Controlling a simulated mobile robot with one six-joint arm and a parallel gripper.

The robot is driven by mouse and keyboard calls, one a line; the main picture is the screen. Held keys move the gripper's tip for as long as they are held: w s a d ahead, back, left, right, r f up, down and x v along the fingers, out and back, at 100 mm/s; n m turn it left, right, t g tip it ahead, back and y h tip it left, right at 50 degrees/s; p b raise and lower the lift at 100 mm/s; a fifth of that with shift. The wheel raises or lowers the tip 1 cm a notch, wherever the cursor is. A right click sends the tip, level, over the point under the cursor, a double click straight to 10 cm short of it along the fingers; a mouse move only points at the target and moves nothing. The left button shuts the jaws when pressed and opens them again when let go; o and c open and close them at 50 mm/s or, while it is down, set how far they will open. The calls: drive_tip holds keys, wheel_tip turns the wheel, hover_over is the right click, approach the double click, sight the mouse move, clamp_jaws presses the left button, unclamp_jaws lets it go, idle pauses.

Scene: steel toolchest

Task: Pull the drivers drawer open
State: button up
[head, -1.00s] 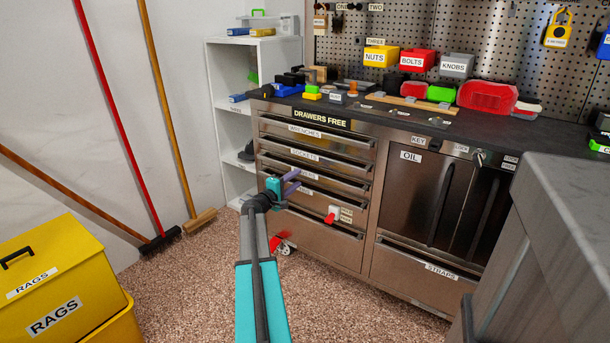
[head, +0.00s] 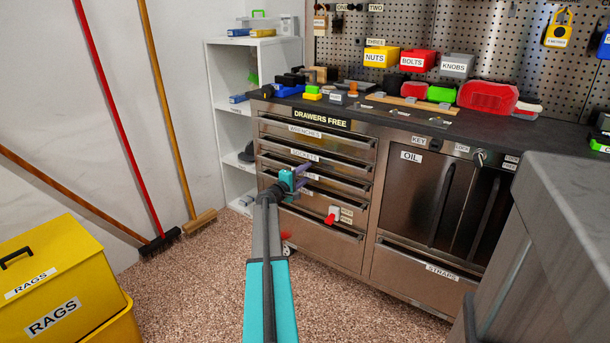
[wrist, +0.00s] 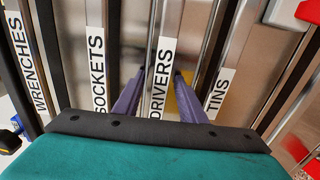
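The drivers drawer (head: 340,184) is the third one down in the steel chest and looks shut. Its DRIVERS label (wrist: 161,80) shows in the wrist view, where the picture is turned so the drawers run as upright strips. My gripper (head: 304,175) is in front of this drawer, its fingers partly covering the label in the head view. In the wrist view the two purple fingers (wrist: 165,75) are apart, one on each side of the DRIVERS label. I see nothing held. I cannot tell whether the fingertips touch the drawer or its handle.
The sockets drawer (head: 305,157) is just above and the tins drawer (wrist: 220,93) just below. A red-and-white latch (head: 333,216) is on the lower front. A grey counter (head: 570,220) stands close at right. A yellow rags bin (head: 55,280) is at left, with open floor between.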

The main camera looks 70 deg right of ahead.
drive_tip(key=shift+c, duration=0.5)
clamp_jaws()
drive_tip(key=shift+a, duration=0.2)
